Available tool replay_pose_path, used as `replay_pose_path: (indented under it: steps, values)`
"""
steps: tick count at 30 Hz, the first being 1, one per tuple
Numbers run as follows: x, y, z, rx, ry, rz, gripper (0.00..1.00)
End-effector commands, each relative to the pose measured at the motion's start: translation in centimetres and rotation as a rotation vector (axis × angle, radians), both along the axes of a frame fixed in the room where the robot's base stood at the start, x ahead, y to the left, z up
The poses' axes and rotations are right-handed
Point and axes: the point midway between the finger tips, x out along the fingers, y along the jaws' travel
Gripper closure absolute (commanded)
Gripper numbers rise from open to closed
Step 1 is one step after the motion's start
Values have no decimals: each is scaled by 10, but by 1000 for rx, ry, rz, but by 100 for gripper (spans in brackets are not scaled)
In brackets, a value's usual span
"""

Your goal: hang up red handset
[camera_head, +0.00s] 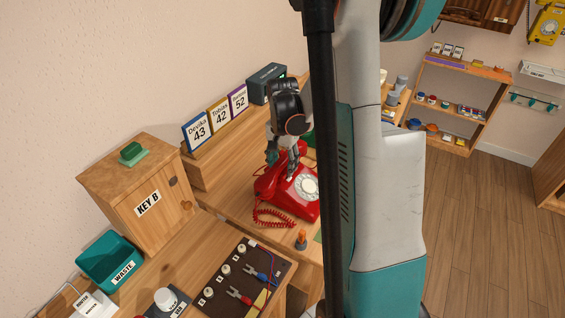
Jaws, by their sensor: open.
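The red dial phone (307,203) stands on a wooden desk, its pale round dial facing up. The red handset (268,182) shows at the phone's left and back side, partly hidden by my gripper. I cannot tell whether it rests fully in the cradle. A coiled red cord (270,219) lies on the desk in front of it. My gripper (283,161) is open, pointing down right over the handset and the back of the phone. I cannot tell whether its fingers touch the handset.
A small orange-topped peg (301,240) stands in front of the phone. A wooden KEY B box (145,185), a teal WASTE bin (109,260) and a dark cable board (240,280) are to the left and front. Name cards (218,115) stand behind. My column hides the phone's right surroundings.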

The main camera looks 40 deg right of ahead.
Motion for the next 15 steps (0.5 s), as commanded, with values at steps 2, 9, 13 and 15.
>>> replay_pose_path:
  steps: [2,9,13,15]
  values:
    - [0,0,5,0,0,0,51]
    - [0,0,44,0,0,0,51]
    - [0,0,71,0,0,0,51]
    - [0,0,84,0,0,0,51]
